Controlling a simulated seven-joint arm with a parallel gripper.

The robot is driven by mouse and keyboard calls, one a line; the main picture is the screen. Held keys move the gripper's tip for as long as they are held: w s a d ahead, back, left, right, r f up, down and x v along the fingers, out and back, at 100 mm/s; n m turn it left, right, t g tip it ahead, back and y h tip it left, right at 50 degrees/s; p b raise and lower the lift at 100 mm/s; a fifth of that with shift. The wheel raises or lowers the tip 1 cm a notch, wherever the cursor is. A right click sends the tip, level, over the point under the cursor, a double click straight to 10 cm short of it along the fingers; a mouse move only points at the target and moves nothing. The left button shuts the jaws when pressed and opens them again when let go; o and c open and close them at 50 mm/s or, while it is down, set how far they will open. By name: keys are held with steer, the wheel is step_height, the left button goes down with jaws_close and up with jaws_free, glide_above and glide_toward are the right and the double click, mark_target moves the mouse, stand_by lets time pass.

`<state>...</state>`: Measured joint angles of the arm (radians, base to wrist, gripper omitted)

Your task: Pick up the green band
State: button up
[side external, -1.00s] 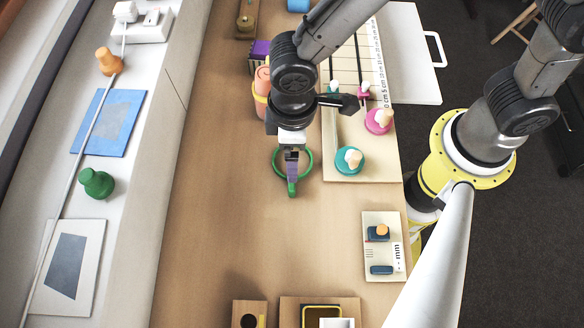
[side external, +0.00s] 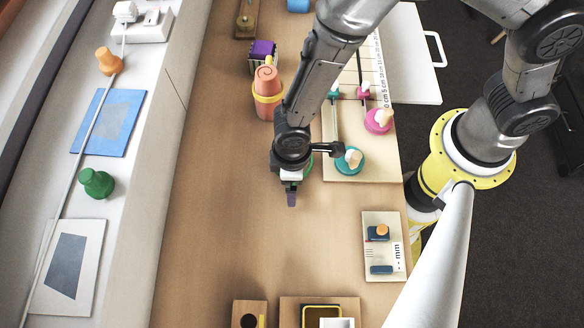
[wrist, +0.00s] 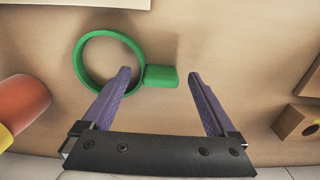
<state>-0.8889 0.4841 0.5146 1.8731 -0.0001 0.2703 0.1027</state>
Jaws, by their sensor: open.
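The green band (wrist: 79,62) is a ring with a flat green tab (wrist: 160,76) on one side, lying on the wooden table. My gripper (wrist: 160,74) is open, with purple fingers on either side of the tab. The left fingertip is close to the joint of ring and tab; the right one has a gap from the tab. In the side view my gripper (side external: 291,198) hides most of the band, with only a sliver of green (side external: 308,166) showing.
An orange cup with a yellow band (side external: 267,102) stands behind the gripper. A pale board (side external: 362,171) with teal and pink knobs lies to the right. Wooden blocks (side external: 249,312) sit at the front. The table left of my gripper is clear.

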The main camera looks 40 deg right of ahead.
steer(key=shift+f, duration=0.5)
steer(key=c, duration=1.4)
steer(key=shift+r, duration=0.2)
